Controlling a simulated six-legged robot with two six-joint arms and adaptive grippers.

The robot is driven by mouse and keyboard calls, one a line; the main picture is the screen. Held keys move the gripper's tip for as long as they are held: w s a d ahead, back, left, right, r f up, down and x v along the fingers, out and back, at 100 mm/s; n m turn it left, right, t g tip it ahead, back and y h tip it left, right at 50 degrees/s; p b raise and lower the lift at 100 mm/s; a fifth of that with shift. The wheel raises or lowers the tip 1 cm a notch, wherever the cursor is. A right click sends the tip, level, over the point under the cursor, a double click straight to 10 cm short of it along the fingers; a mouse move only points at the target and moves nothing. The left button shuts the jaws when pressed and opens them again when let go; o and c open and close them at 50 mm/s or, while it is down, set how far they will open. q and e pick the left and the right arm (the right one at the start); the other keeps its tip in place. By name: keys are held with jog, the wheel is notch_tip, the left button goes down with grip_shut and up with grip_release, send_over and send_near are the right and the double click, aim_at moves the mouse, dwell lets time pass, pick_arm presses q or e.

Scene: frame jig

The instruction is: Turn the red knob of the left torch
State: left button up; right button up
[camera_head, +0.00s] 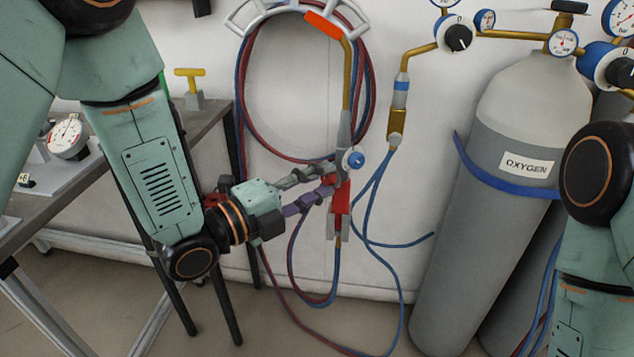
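A torch (341,197) hangs upright against the white wall, with a brass tube, a grey and red handle and a blue knob (354,159) on its right side. A small red part, likely the red knob (328,180), shows on the left side of the handle, mostly hidden by my fingers. My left gripper (328,179) reaches in from the left with its fingertips at that red part, one above and one below. I cannot tell whether they press on it. My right arm shows at the right edge, but its gripper is out of view.
Red and blue hoses (240,110) loop over a metal hanger (270,14) and hang around the torch. A grey oxygen cylinder (480,230) with gauges stands at the right. A workbench (205,118) with a gauge (66,136) is at the left.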

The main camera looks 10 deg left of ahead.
pick_arm(q)
jog(key=shift+o, duration=1.1)
jog(key=v, duration=1.2)
dwell(0.5)
